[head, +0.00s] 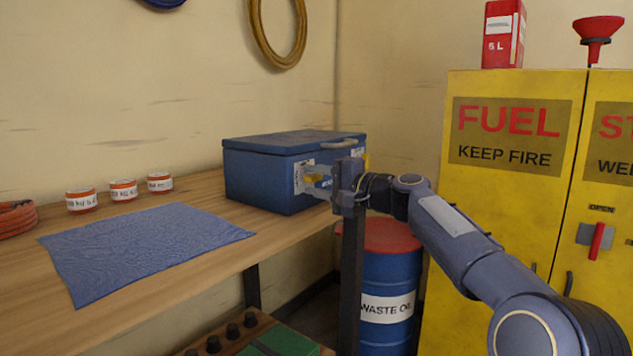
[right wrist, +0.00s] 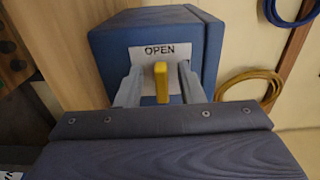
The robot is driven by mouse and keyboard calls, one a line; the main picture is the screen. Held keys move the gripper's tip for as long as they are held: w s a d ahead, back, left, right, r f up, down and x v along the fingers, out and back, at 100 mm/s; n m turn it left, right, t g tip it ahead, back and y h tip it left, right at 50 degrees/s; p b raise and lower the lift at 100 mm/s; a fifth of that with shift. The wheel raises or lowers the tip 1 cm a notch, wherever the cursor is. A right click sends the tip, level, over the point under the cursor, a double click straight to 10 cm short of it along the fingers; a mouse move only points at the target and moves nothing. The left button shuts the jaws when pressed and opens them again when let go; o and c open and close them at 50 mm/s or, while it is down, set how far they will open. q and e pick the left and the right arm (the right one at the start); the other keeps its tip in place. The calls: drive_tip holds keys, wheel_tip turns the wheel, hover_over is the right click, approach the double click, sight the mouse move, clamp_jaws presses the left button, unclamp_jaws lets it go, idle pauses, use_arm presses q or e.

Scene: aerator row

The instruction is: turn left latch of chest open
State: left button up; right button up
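The blue chest (head: 262,180) stands on the workbench with its lid down; it also shows in the right wrist view (right wrist: 108,50). Its left latch is a small yellow handle (right wrist: 161,84) beside a white label reading OPEN (right wrist: 160,51). My right gripper (head: 318,176) is at the chest's latch side. In the right wrist view its two fingers (right wrist: 159,72) are apart, one on each side of the left latch, with a visible gap to it. Another yellow latch (head: 366,160) shows partly behind my right gripper. My left gripper is not in view.
The workbench (head: 190,285) carries a blue cloth (head: 145,245), three orange-and-white tins (head: 123,190) and an orange hose coil (head: 15,217). A blue waste oil drum (head: 385,275) and a yellow fuel cabinet (head: 505,200) stand to the right. A yellow hose (head: 285,62) hangs on the wall.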

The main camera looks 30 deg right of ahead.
drive_tip(key=v, duration=0.7)
drive_tip(key=shift+s, duration=0.4)
drive_tip(key=shift+d, duration=0.15)
drive_tip(key=s+a+f+n+g, duration=0.6)
drive_tip(key=s+a+f+g, duration=0.1)
drive_tip(key=s+a+f, duration=0.8)
drive_tip(key=s+a+f+n+g+h, duration=0.2)
drive_tip(key=s+f+n, duration=0.1)
drive_tip(key=s+f, duration=0.5)
drive_tip(key=s+a+f+n+g+h, duration=0.1)
drive_tip(key=s+a+f+n+g, duration=0.15)
drive_tip(key=s+f, duration=0.55)
wheel_tip(320, 180, up, 34)
drive_tip(key=w+p, duration=0.1)
drive_tip(key=p, duration=3.6)
drive_tip(key=shift+w+d+r, duration=0.15)
drive_tip(key=shift+w+d, duration=0.05)
drive_tip(key=shift+w, duration=0.15)
